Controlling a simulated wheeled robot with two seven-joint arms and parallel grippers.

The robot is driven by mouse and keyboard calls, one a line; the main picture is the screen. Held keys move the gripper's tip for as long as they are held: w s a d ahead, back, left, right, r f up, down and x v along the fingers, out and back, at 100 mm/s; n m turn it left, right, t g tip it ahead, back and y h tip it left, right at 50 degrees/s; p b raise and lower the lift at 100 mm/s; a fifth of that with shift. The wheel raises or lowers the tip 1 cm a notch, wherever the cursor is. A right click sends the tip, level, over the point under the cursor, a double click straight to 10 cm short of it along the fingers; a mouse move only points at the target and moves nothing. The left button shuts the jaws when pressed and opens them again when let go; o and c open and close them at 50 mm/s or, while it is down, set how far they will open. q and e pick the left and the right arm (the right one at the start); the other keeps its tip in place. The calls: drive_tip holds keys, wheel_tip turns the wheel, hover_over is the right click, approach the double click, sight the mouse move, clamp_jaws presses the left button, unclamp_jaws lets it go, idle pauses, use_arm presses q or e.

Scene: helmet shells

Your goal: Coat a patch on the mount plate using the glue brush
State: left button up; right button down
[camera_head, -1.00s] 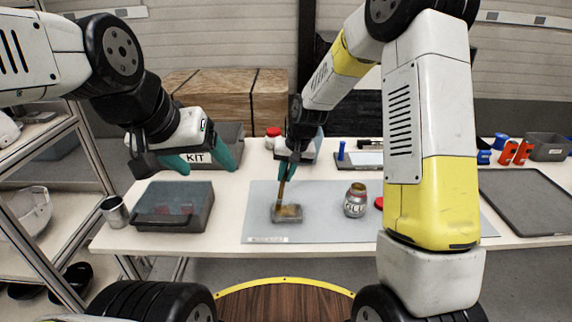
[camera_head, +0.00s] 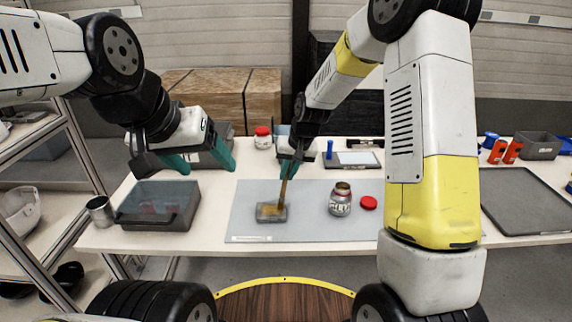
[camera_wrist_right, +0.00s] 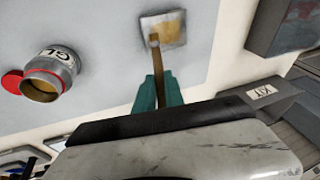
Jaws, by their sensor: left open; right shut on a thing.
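My right gripper (camera_head: 290,166) is shut on the wooden handle of the glue brush (camera_head: 285,190), which points down and leans slightly. The brush end is over the right part of the mount plate (camera_head: 263,218), a small grey block on the mat. In the right wrist view the brush (camera_wrist_right: 158,85) sits between the teal fingers (camera_wrist_right: 157,93), its end at the plate (camera_wrist_right: 150,22), where an amber patch shows. Exact contact is hard to tell. The open glue jar (camera_head: 340,203) stands right of the plate. My left gripper (camera_head: 205,160) is open and empty, left of the mat.
The red lid (camera_head: 368,202) lies right of the jar on the grey mat (camera_head: 250,195). A KIT bin (camera_head: 212,158) and a red-capped jar (camera_head: 263,139) stand behind. A dark tray (camera_head: 530,205) lies at the right.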

wheel_tip(320, 180, up, 8)
drive_tip(key=shift+d, duration=0.2)
idle(0.5)
drive_tip(key=shift+f, duration=0.1)
idle(0.6)
drive_tip(key=shift+f, duration=0.45)
